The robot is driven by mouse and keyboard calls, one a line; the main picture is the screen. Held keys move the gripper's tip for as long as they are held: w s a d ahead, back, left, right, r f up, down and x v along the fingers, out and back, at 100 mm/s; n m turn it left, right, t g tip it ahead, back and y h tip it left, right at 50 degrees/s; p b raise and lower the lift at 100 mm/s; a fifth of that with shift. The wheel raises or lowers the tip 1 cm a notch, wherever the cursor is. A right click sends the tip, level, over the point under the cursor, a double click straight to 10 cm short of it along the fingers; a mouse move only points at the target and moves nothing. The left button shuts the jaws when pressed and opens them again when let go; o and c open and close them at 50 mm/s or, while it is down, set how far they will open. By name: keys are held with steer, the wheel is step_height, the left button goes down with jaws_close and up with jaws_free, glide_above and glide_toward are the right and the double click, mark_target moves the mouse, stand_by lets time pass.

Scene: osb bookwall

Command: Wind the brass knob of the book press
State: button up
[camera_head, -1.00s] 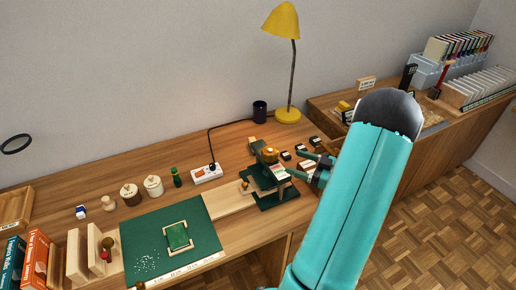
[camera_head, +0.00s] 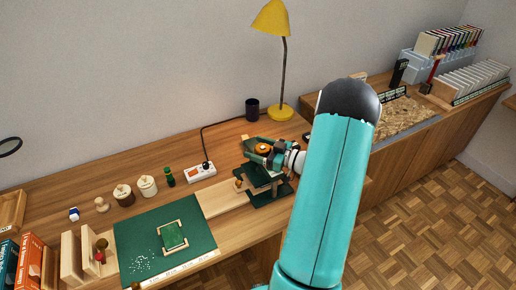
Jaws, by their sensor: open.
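The book press (camera_head: 268,196) is a dark green frame on the wooden desk, beside a pale wooden board. Its brass knob (camera_head: 263,148) sits on top and looks orange-gold. My gripper (camera_head: 261,153) is at the knob, reaching in from the right, with its dark green fingers apart. The fingers appear to lie on either side of the knob; I cannot tell whether they touch it. My teal arm hides the desk to the right of the press.
A white power strip (camera_head: 201,172) lies left of the press. A yellow lamp (camera_head: 281,112) and a dark cup (camera_head: 252,109) stand behind. A green cutting mat (camera_head: 190,218) with a small green frame lies at the front left. Jars (camera_head: 147,186) stand behind the mat.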

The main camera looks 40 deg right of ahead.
steer(key=shift+c, duration=0.4)
steer(key=shift+w, duration=0.1)
steer(key=c, duration=0.9)
steer(key=shift+n+y, duration=0.4)
steer(key=shift+y, duration=0.2)
steer(key=n+g+y, duration=0.1)
steer(key=y, duration=0.1)
steer(key=n+g+y, duration=0.1)
steer(key=n, duration=0.1)
steer(key=shift+a+g+y, duration=0.2)
steer(key=shift+g+y, duration=0.1)
steer(key=shift+y, duration=0.1)
steer(key=n+g+y, duration=0.3)
steer(key=g+y, duration=0.1)
steer(key=shift+s+a+n, duration=0.2)
steer(key=shift+s+n, duration=0.1)
steer(key=n+g+y, duration=0.1)
steer(key=n+g, duration=0.1)
steer(key=g, duration=0.1)
steer(key=n+g+y, duration=0.1)
steer(key=n+g, duration=0.1)
steer(key=g, duration=0.1)
steer(key=s+n+g+y, duration=0.1)
steer(key=n+g, duration=0.1)
steer(key=g, duration=0.1)
steer(key=shift+a, duration=0.15)
steer(key=shift+n+g, duration=0.3)
steer(key=shift+g, duration=0.2)
